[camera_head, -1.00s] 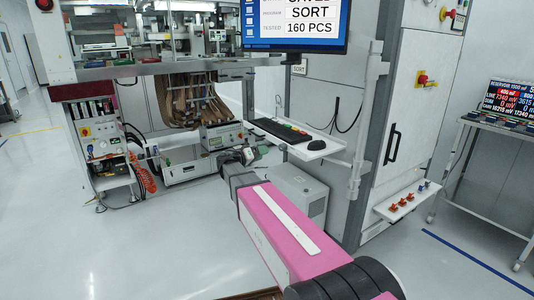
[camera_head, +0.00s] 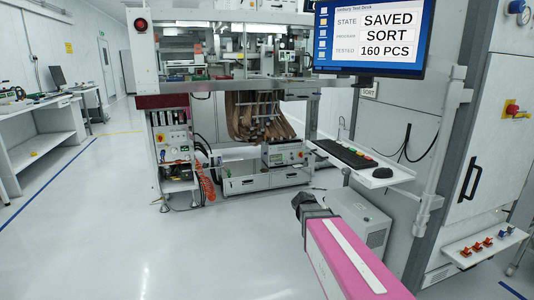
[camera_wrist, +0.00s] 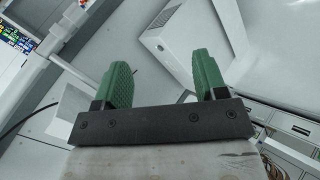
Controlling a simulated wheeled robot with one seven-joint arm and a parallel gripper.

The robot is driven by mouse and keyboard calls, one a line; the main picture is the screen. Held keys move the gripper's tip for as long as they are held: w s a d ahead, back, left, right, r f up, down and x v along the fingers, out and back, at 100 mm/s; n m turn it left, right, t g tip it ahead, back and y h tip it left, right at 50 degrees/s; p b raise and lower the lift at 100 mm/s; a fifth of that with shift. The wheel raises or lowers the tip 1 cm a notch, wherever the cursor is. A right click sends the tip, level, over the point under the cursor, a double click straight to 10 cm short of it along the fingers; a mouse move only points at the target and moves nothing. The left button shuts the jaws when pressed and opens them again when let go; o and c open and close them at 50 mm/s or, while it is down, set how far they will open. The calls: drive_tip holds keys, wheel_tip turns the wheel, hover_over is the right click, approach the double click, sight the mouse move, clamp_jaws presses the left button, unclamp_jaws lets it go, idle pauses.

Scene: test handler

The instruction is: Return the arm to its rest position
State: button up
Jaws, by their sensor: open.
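My gripper (camera_wrist: 160,85) shows in the wrist view with two green ribbed fingers spread wide apart and nothing between them. In the head view my pink arm (camera_head: 350,262) reaches up from the lower right, and its dark wrist end (camera_head: 310,206) is in front of the test handler. The fingers cannot be made out in the head view. The arm's end is left of a grey box unit (camera_head: 358,222) on the floor; I cannot tell the exact gap.
A keyboard shelf (camera_head: 375,178) with a mouse juts out above the grey box. A monitor (camera_head: 368,38) reading SAVED, SORT, 160 PCS hangs above it. The test handler (camera_head: 225,95) stands behind. A cabinet (camera_head: 480,150) is at right. The floor (camera_head: 180,255) at left is clear.

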drive_tip(key=s+a+f+n+g+y, duration=0.1)
drive_tip(key=s+a+f+y, duration=0.2)
drive_tip(key=s, duration=0.3)
drive_tip(key=s+a+f+n+y, duration=0.1)
drive_tip(key=s+a+f+y, duration=0.3)
drive_tip(key=s+f+y, duration=0.1)
drive_tip(key=shift+s+a+g+y, duration=0.2)
drive_tip(key=shift+s+g+y, duration=0.2)
drive_tip(key=shift+s, duration=0.5)
